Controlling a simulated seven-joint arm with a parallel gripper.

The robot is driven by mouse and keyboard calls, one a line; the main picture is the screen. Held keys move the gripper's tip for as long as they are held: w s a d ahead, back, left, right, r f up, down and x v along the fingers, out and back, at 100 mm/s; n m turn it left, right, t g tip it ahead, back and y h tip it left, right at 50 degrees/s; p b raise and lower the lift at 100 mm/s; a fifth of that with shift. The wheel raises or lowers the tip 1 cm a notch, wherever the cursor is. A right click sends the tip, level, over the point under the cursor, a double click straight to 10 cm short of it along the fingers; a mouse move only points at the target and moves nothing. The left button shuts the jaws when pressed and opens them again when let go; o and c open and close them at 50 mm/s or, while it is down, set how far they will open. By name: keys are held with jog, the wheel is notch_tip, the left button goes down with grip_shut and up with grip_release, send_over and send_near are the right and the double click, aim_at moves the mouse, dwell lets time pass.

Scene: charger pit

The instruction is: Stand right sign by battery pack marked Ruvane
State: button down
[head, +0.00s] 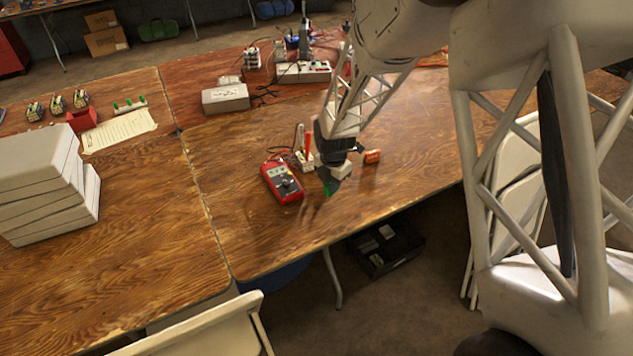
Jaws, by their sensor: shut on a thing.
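My gripper (333,180) is over the near part of the middle table, pointing down. It is shut on a small green piece (327,191), which looks like a sign; its face and marking cannot be read. Several small battery packs (58,104), dark with yellowish and light parts, stand in a row at the far left. Their labels are too small to read, so I cannot tell which is marked Ruvane. A white holder with small green pieces (130,105) stands to their right.
A red multimeter (283,182) lies close left of my gripper, a small orange object (372,156) to its right. A red bin (82,120), a paper sheet (118,131) and stacked white cases (48,190) are at left. A white box (226,98) stands farther back.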

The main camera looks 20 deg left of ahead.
jog(key=s, duration=0.5)
jog(key=shift+s+d+f, duration=0.25)
jog(key=shift+d+f, duration=0.1)
jog(key=shift+f, duration=0.05)
jog(key=shift+w+n, duration=0.1)
jog(key=shift+n, duration=0.2)
send_over(316, 181)
jog(key=shift+d+f, duration=0.1)
jog(key=shift+f, duration=0.65)
jog(key=shift+f, duration=0.15)
jog(key=shift+f, duration=1.6)
jog(key=shift+f, duration=0.15)
